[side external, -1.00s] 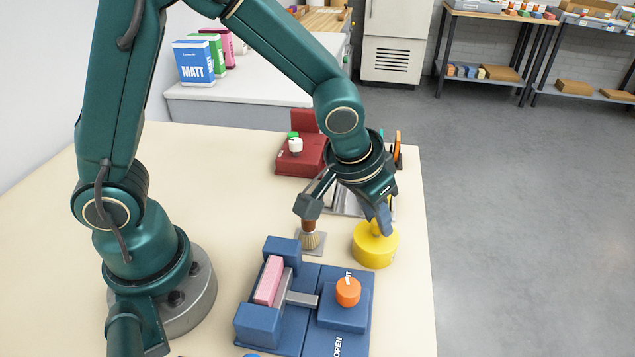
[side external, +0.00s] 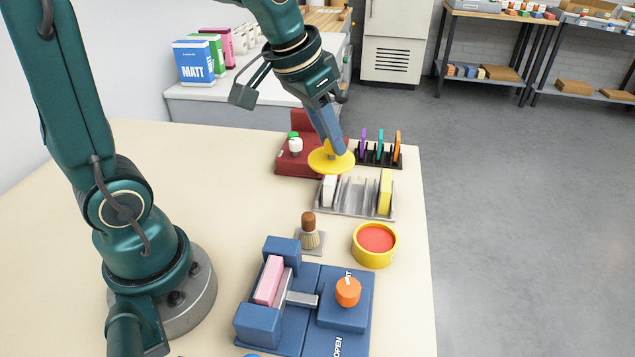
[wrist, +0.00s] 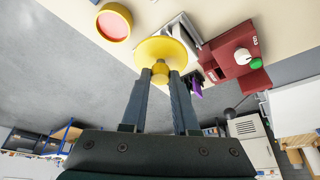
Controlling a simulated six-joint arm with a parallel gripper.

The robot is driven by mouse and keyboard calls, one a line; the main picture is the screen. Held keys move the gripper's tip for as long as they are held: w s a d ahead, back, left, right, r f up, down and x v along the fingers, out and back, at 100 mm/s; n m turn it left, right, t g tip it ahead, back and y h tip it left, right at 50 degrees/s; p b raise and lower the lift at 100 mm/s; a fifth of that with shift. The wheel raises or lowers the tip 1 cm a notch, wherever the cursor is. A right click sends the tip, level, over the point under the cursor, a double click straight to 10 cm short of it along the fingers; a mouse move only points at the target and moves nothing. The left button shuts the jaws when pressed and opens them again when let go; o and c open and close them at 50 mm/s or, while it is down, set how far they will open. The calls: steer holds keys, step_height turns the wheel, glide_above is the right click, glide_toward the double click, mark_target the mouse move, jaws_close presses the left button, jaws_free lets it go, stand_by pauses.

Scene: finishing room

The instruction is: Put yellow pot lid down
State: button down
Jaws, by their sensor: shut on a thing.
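The yellow pot lid (side external: 331,160) is a round disc with a knob. My gripper (side external: 341,150) is shut on its knob and holds it raised, in front of the red station in the side view. In the wrist view the lid (wrist: 166,53) is at the tips of my gripper's fingers (wrist: 161,76). The yellow pot (side external: 375,246) stands open on the table with red contents showing; it is also in the wrist view (wrist: 114,22). The lid is apart from the pot. The lid hides part of the red station behind it.
A grey rack (side external: 356,211) with upright slabs stands behind the pot. The table's left side is clear.

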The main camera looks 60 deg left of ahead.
steer(key=shift+s+a+r, duration=0.2)
steer(key=shift+a+r, duration=0.25)
steer(key=shift+a, duration=0.3)
steer(key=s+a+f+n+g+y, duration=0.1)
steer(key=s+a+n+g+y, duration=0.1)
steer(key=s+a+n, duration=0.6)
steer(key=s+a+f+n+g+y, duration=0.2)
steer(key=s+a+n+g+y, duration=0.1)
steer(key=s+n, duration=0.75)
steer(key=shift+m, duration=0.25)
steer(key=w+d+f, duration=0.4)
steer(key=d, duration=0.1)
steer(key=w+d+f, duration=0.2)
steer(key=w+d, duration=0.1)
steer(key=shift+d+f, duration=0.15)
steer(key=shift+f, duration=0.2)
steer(key=shift+h, duration=0.3)
steer(key=shift+d+f, duration=0.1)
steer(key=shift+f, duration=1.95)
steer(key=c, duration=0.7)
jaws_free()
steer(key=shift+f, duration=0.15)
